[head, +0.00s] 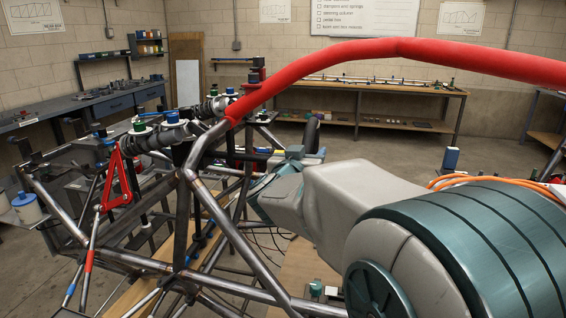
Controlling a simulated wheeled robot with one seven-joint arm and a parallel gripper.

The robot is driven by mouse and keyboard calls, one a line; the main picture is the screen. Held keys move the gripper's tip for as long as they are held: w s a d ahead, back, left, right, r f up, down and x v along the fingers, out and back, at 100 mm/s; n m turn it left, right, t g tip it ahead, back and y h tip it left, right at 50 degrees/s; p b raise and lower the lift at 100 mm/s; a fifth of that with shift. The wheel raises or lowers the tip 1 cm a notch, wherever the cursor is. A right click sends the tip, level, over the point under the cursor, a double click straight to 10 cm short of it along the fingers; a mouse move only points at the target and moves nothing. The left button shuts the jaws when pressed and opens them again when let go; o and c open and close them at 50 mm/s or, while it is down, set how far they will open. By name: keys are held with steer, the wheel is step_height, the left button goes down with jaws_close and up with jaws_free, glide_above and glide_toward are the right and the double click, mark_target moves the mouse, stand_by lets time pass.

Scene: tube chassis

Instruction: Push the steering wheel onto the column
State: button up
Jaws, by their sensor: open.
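My arm reaches in from the lower right, and its grey and teal wrist end is beside the tube frame near the middle of the head view. My gripper's fingers do not show; the wrist and arm links hide that area. A dark, upright, curved piece (311,136) shows just beyond the wrist. It may be the rim of the steering wheel seen nearly edge-on, but I cannot be sure. The steering column cannot be made out among the tubes. Whether the wheel touches the column is hidden.
A red padded tube (400,50) arches over my arm. Bare steel chassis tubes (235,235) stand close to the wrist on the left. A red triangular arm (117,180) is at far left. Workbenches (385,90) line the back wall, with open floor before them.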

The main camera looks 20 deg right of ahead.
steer(key=shift+w+d, duration=0.45)
steer(key=shift+w, duration=0.05)
jaws_close()
steer(key=shift+r, duration=0.15)
steer(key=shift+w+a+r+p, duration=0.2)
steer(key=shift+a+p, duration=0.15)
steer(key=shift+p, duration=0.45)
stand_by(0.9)
jaws_free()
steer(key=shift+a, duration=0.1)
